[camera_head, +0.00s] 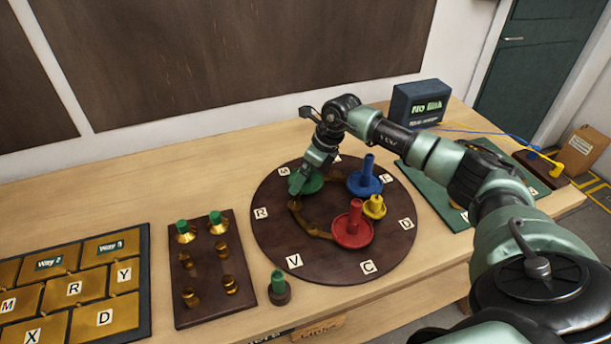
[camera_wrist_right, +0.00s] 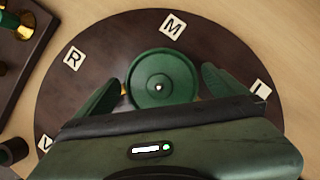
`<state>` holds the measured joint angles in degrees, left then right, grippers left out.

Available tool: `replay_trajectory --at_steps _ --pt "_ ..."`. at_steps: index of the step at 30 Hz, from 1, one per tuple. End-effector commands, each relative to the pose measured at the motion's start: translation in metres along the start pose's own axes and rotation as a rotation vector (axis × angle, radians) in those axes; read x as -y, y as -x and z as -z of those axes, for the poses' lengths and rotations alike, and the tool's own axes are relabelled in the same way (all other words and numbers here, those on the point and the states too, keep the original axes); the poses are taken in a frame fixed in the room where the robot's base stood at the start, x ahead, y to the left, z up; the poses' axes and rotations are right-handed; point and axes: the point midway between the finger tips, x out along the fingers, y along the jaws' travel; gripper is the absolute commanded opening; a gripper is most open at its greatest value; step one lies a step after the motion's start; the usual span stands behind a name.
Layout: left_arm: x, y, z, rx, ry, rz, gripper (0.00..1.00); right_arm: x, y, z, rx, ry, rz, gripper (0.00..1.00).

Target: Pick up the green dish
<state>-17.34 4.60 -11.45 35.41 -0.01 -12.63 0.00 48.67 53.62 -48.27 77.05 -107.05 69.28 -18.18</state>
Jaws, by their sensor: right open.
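The green dish (camera_wrist_right: 160,80) lies on the round dark board near its far edge, by the M tile. In the head view the green dish (camera_head: 313,184) is partly hidden behind my right gripper (camera_head: 299,185). In the right wrist view my right gripper (camera_wrist_right: 160,92) is open, with one finger on each side of the dish. I cannot tell whether the fingers touch it. My left gripper does not show.
The round board (camera_head: 285,245) also carries a blue dish (camera_head: 365,183), a red dish (camera_head: 352,230) and a small yellow piece (camera_head: 374,207). Left of it stand a brown peg board (camera_head: 205,300), a green-topped peg (camera_head: 279,287) and a brass letter panel (camera_head: 75,285). A dark box (camera_head: 418,102) stands behind.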

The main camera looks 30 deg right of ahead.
Motion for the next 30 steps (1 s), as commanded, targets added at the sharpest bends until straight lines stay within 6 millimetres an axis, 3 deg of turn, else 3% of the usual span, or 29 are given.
replay_trajectory --at_steps 4,10,23,30 --pt "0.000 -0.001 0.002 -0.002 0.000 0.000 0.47 0.000 0.000 0.000 0.000 0.000 0.000 1.00" --pt "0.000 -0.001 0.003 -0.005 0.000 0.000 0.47 0.000 0.000 0.000 0.000 0.000 0.000 0.44" --pt "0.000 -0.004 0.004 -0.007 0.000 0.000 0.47 0.001 0.010 -0.005 0.003 0.000 0.002 0.44" --pt "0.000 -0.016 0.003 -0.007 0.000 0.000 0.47 0.001 0.050 -0.022 0.008 0.001 0.004 0.44"
